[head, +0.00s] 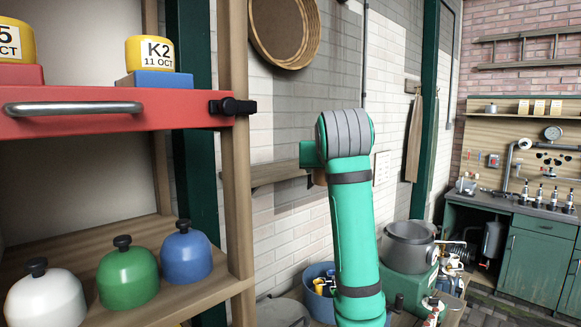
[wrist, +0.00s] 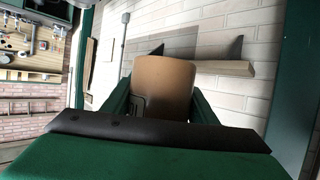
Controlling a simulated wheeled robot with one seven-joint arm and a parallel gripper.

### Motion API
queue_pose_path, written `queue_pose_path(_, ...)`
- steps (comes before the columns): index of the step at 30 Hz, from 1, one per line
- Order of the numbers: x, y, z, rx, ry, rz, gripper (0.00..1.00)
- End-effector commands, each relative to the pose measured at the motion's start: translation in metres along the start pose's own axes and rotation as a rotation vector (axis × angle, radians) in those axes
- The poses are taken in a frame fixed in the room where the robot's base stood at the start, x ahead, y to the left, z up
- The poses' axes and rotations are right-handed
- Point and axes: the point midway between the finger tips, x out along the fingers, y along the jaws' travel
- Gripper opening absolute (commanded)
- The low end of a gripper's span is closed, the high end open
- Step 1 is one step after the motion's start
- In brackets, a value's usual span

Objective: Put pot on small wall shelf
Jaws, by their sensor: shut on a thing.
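The pot (wrist: 163,85) is a plain tan, tapered vessel. My gripper (wrist: 160,100) is shut on it, with a green finger at either side. In the head view my arm hides most of the pot; only a small brown part (head: 320,177) shows beside the wrist. The small wall shelf (wrist: 225,68) is a short wooden board with dark brackets on the pale brick wall, in an upside-down wrist view. The pot covers the shelf's left part there, and the gap between them cannot be told. In the head view the shelf (head: 275,171) runs behind my wrist; no objects show on its visible part.
A wooden rack (head: 238,150) with a red drawer (head: 120,115) stands close on the left, holding domed lidded pots (head: 127,276). A round basket (head: 285,30) hangs above the shelf. A blue tub (head: 318,275) and a grey churn (head: 408,245) stand below.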

Motion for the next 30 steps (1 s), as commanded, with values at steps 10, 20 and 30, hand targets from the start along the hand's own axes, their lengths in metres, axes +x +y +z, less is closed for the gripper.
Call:
queue_pose_path(10,-0.067,-0.042,-0.044,-0.019,0.002,-0.046,0.22)
queue_pose_path(20,-0.1,-0.06,-0.06,-0.025,0.001,-0.061,0.22)
queue_pose_path(30,-0.11,-0.065,-0.064,-0.025,0.0,-0.064,0.22)
